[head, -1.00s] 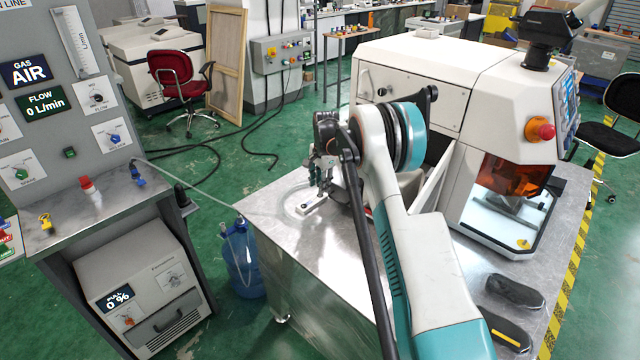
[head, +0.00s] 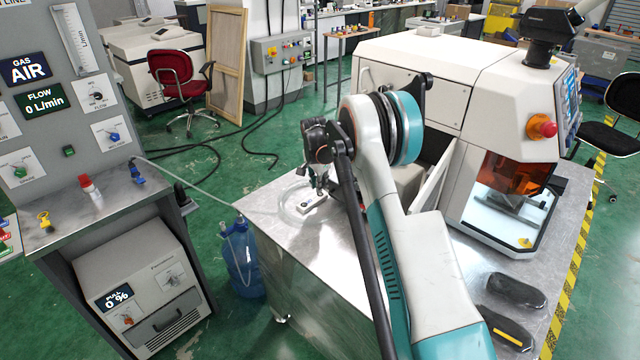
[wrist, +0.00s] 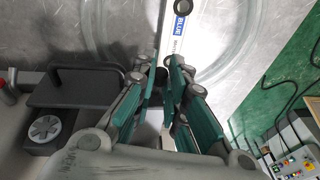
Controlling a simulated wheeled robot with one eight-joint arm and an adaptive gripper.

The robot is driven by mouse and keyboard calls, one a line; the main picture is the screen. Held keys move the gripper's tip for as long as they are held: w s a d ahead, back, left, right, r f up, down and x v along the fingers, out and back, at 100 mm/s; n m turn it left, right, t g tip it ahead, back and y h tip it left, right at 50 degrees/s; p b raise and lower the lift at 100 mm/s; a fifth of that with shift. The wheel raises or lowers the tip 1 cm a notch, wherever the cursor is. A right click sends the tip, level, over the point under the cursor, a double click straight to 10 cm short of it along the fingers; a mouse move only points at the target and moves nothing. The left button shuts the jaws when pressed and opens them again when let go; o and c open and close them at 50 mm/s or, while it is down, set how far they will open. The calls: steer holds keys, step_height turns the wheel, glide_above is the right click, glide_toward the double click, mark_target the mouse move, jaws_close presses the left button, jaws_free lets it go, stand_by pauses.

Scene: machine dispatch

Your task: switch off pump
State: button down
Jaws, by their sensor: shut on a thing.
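No part is clearly labelled as a pump in these views. My gripper (head: 319,188) is low over the near left of the metal table, at a small white piece (head: 312,205) with dark round spots. In the wrist view my gripper's teal fingers (wrist: 163,66) are close together at the end of a white strip marked BLUE (wrist: 180,28). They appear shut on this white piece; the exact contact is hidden. A clear hose coil (head: 290,208) lies around it.
A white machine (head: 460,90) with a red button (head: 541,127) stands at the table's back right. Two dark objects (head: 515,290) lie front right. A gas panel (head: 70,110) reads AIR and 0 L/min. A blue bottle (head: 243,265) stands on the floor left of the table.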

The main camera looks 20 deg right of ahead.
steer(key=f+t+h+b, duration=0.1)
steer(key=h+b, duration=0.1)
steer(key=a+f+t+h+b, duration=0.1)
steer(key=h, duration=0.1)
steer(key=shift+s+f+h+b, duration=0.1)
steer(key=shift+s+h+b, duration=0.05)
steer(key=shift+h+b, duration=0.25)
steer(key=shift+d+f+n+t+h+b, duration=0.1)
steer(key=shift+f+n+t+h+b, duration=0.2)
steer(key=shift+t+h+b, duration=0.55)
steer(key=shift+h, duration=0.45)
steer(key=c, duration=1.6)
jaws_free()
steer(key=shift+g, duration=0.25)
